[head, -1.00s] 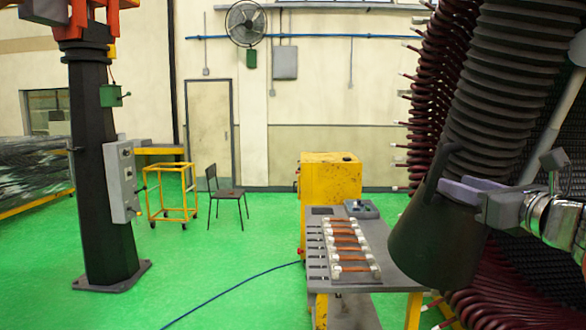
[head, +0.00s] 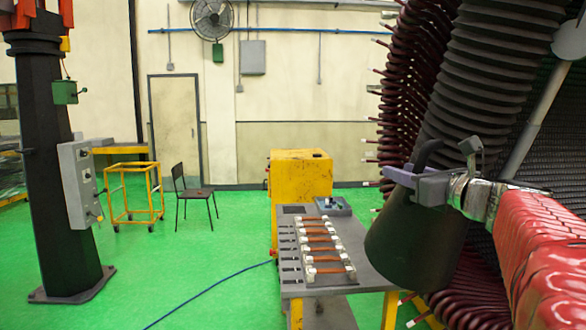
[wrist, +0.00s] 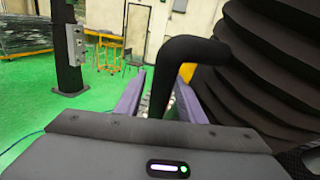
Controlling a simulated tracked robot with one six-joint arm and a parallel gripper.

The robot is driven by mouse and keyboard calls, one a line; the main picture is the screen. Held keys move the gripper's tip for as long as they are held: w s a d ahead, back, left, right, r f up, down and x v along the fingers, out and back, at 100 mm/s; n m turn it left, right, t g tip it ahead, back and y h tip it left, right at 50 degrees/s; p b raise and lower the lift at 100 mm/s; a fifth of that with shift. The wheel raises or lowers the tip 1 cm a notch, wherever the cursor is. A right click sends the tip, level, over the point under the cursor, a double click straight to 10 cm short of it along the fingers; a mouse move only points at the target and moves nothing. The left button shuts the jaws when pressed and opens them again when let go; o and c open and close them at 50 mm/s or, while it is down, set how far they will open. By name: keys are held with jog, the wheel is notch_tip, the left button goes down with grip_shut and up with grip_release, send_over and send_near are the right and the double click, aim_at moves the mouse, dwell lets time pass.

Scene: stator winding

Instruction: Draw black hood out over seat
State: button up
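The black hood (head: 405,245) is a wide dark cone at the lower end of a ribbed black hose (head: 497,75), over the right side of the grey bench. Its bent black handle (head: 424,158) rises from the top and also shows in the wrist view (wrist: 195,48). My gripper (head: 395,178) reaches across at the handle. In the wrist view its purple fingers (wrist: 155,103) stand either side of the handle's near leg, with a gap visible at the left finger. Which thing is the seat is unclear; copper bars on white blocks (head: 322,245) lie on the bench.
The grey bench (head: 365,275) stands before a yellow cabinet (head: 302,178). Dark red coil ends (head: 398,110) crowd the right side. A black chair (head: 195,190), yellow trolley (head: 133,190) and black column (head: 55,170) stand left. Green floor (head: 150,270) is open, crossed by a blue hose (head: 208,298).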

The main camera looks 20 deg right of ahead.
jog(key=shift+c, duration=0.2)
grip_shut()
dwell(0.3)
